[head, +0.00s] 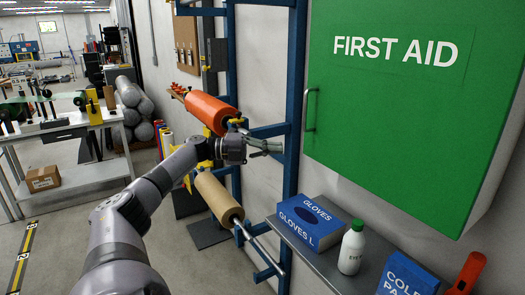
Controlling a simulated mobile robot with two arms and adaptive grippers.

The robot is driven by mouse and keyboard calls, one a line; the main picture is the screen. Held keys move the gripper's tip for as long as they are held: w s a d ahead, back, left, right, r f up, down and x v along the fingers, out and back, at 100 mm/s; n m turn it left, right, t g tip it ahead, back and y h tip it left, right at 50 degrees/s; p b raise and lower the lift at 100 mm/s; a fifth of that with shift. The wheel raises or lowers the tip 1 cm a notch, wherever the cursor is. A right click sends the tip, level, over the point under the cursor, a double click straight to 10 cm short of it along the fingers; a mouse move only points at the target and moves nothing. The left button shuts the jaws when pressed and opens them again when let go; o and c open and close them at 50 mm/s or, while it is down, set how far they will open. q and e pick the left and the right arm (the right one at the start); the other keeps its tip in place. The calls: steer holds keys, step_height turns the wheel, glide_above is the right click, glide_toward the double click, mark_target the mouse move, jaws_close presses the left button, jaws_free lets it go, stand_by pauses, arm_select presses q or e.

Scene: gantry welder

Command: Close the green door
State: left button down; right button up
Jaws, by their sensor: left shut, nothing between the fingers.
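The green door (395,125) of a wall cabinet, lettered FIRST AID, fills the upper right of the head view. Its metal handle (311,109) is near its left edge. The door looks flush with the white cabinet body (503,150) along the right, though a small gap cannot be told. My left gripper (280,148) is shut and empty, left of the door and lower than its handle, apart from both. It is in front of the blue rack. My right gripper is out of view.
A shelf (312,262) below the cabinet holds a blue gloves box (311,222), a white bottle (352,248) and a cold packs box (405,275). A blue rack (293,90) carries an orange roll (210,111) and a tan roll (218,198). A workbench (60,128) stands at left.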

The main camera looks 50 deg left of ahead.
arm_select(q)
steer(key=a, duration=0.2)
steer(key=s+a+b, duration=0.1)
steer(key=a, duration=0.1)
steer(key=shift+r, duration=0.1)
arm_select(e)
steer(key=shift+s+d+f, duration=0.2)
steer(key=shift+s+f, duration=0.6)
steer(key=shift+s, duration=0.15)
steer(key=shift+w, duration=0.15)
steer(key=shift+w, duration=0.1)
